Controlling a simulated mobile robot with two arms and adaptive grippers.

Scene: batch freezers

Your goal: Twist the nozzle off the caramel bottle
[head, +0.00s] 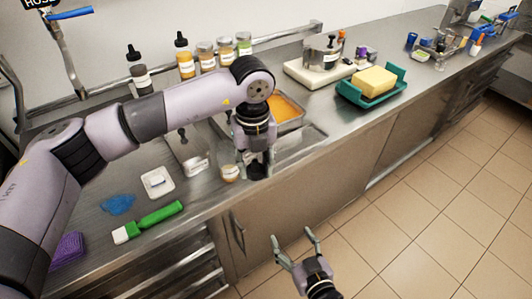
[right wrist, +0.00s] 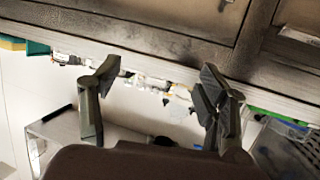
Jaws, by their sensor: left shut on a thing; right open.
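Two squeeze bottles with black nozzles stand at the back of the steel counter in the head view: a dark one (head: 140,76) and an amber one (head: 186,64). Their labels are too small to read, so I cannot tell which is caramel. My left gripper (head: 257,168) points down at the counter's front edge, well in front of both bottles. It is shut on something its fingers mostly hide. A small cream-topped container (head: 231,173) is just left of its fingers. My right gripper (head: 292,236) is open and empty over the floor; its spread fingers show in the right wrist view (right wrist: 158,76).
Several jars (head: 225,52) stand right of the bottles. A pan of orange stuff (head: 287,108) lies behind my left gripper. A green tray (head: 398,85) with a yellow block is farther right. A green-handled brush (head: 150,221), white dish (head: 158,192) and blue patch (head: 117,204) occupy the left counter.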

